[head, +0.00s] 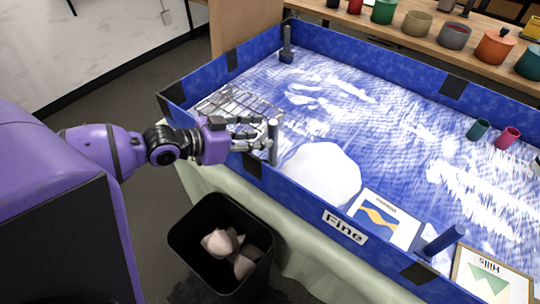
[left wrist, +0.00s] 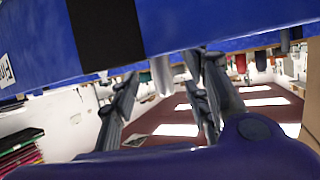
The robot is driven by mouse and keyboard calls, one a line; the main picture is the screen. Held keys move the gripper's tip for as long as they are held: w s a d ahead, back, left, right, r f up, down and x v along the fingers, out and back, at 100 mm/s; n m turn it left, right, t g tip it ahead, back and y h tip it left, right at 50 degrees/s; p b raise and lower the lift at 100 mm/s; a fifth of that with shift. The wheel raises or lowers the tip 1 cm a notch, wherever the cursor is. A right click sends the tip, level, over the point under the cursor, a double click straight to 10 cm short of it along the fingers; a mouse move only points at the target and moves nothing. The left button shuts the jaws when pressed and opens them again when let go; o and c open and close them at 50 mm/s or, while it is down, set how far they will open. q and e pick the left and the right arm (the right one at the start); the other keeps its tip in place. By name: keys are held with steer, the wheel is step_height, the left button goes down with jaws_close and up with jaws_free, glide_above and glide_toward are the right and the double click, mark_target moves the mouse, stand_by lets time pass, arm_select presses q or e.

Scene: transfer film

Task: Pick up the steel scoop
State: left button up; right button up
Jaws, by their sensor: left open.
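My left gripper (head: 258,132) is open at the near left wall of the blue tray (head: 252,165). An upright grey cylinder (head: 273,143) stands right at its fingertips. It looks like a handle and may belong to the steel scoop, but no scoop bowl shows clearly. I cannot tell whether the fingers touch it. In the left wrist view the fingers of my left gripper (left wrist: 167,80) are spread below the blue tray wall (left wrist: 210,22), with a pale grey piece (left wrist: 162,75) between them. My right gripper is not in view.
A wire rack (head: 238,101) lies left of a white mound (head: 320,172) in the tray. A black bin (head: 190,240) sits below. Pots (head: 454,36) line the back shelf.

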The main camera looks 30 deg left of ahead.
mark_target(273, 134)
arm_select(q)
steer(key=x, duration=0.5)
steer(key=shift+w+d+f, duration=0.1)
steer(key=shift+w+d, duration=0.1)
steer(key=shift+w, duration=0.15)
jaws_close()
